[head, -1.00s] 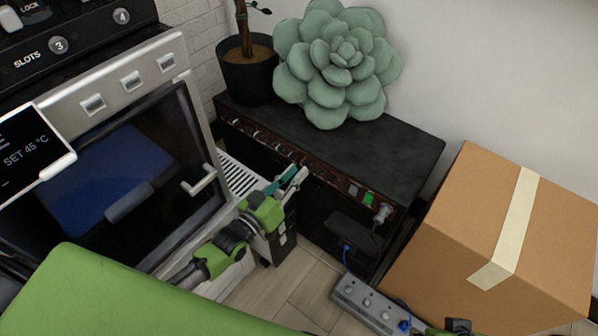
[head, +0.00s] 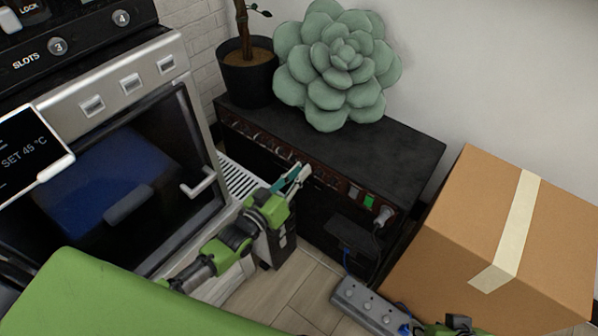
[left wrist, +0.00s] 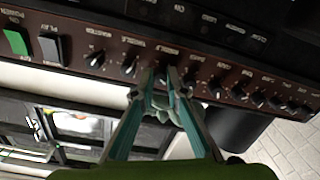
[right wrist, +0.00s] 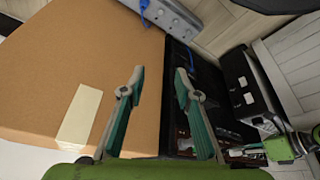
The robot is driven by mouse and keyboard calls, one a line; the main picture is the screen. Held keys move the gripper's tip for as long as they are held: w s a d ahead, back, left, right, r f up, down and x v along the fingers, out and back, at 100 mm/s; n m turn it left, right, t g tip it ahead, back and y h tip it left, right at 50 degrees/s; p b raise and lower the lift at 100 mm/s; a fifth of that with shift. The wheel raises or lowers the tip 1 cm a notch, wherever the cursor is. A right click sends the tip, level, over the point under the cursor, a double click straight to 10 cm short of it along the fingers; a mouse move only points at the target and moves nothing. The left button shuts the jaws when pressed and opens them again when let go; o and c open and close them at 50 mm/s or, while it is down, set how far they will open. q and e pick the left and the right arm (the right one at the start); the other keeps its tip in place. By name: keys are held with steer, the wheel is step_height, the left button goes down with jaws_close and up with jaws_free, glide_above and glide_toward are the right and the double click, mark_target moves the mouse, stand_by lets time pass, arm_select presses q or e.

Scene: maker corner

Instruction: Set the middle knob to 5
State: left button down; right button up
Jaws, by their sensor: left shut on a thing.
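A row of small dark knobs runs along the brown front panel (left wrist: 225,75) of a black amplifier (head: 370,150). In the left wrist view the printed labels are upside down and too small to read surely. My left gripper (head: 298,172) is at this panel, its teal fingers shut on one knob, taken as the middle knob (left wrist: 161,76). The fingertips hide most of that knob and its pointer, so its setting cannot be read. My right gripper (right wrist: 159,72) is open and empty, away from the panel, near a cardboard box.
The cardboard box (head: 555,215) stands right of the amplifier. A grey power strip (head: 362,298) lies on the floor in front. A succulent (head: 335,65) and a potted plant (head: 247,82) stand on top of the amplifier. An oven-like machine (head: 120,150) is at left.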

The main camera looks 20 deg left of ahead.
arm_select(q)
steer(key=m+p, duration=0.2)
steer(key=m, duration=0.9)
steer(key=shift+a+m, duration=0.1)
steer(key=shift+m, duration=0.2)
arm_select(e)
steer(key=shift+s+d+r+g, duration=0.15)
steer(key=shift+s+r+g, duration=0.1)
steer(key=shift+s+r, duration=0.25)
steer(key=shift+s+d+r+g, duration=0.15)
steer(key=shift+s+r+g, duration=0.1)
steer(key=shift+s, duration=0.45)
arm_select(q)
steer(key=c, duration=2.3)
jaws_free()
arm_select(e)
steer(key=shift+w, duration=0.1)
